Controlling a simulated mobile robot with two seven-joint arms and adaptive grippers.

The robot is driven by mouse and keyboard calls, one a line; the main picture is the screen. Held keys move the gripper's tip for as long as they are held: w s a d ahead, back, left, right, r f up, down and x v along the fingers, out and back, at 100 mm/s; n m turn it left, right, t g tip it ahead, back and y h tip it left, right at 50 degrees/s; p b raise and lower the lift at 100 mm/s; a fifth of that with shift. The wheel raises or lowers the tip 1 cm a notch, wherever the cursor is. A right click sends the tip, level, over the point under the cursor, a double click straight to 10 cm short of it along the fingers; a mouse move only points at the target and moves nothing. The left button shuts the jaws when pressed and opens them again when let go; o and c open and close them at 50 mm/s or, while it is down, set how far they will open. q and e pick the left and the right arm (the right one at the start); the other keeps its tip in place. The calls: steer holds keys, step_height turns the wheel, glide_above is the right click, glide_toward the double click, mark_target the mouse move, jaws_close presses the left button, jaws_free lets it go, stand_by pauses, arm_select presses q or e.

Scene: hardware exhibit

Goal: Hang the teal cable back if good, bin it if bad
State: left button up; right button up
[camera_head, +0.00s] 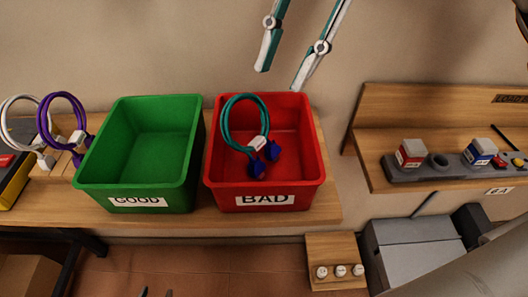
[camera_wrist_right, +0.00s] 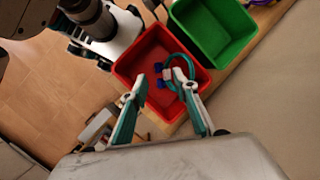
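The teal cable (camera_head: 226,118) is a coiled loop with a white tie and two blue plugs (camera_head: 264,162). It lies at the red bin labelled BAD (camera_head: 306,165), plugs inside and loop against the back-left wall. The right wrist view also shows the cable (camera_wrist_right: 190,66) within the bin. The green bin labelled GOOD (camera_head: 141,118) stands beside it, empty. My right gripper (camera_head: 279,79) is open and empty, above and behind the red bin; its spread fingers show in the right wrist view (camera_wrist_right: 171,100).
A white cable (camera_head: 13,101) and a purple cable (camera_head: 44,122) stand at the far left of the wooden bench (camera_head: 50,209). A wooden shelf (camera_head: 372,155) on the right holds small blocks. A grey box (camera_head: 418,252) is below it.

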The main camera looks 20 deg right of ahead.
steer(key=v, duration=0.6)
steer(key=shift+d+r, duration=0.25)
steer(key=shift+r, duration=0.15)
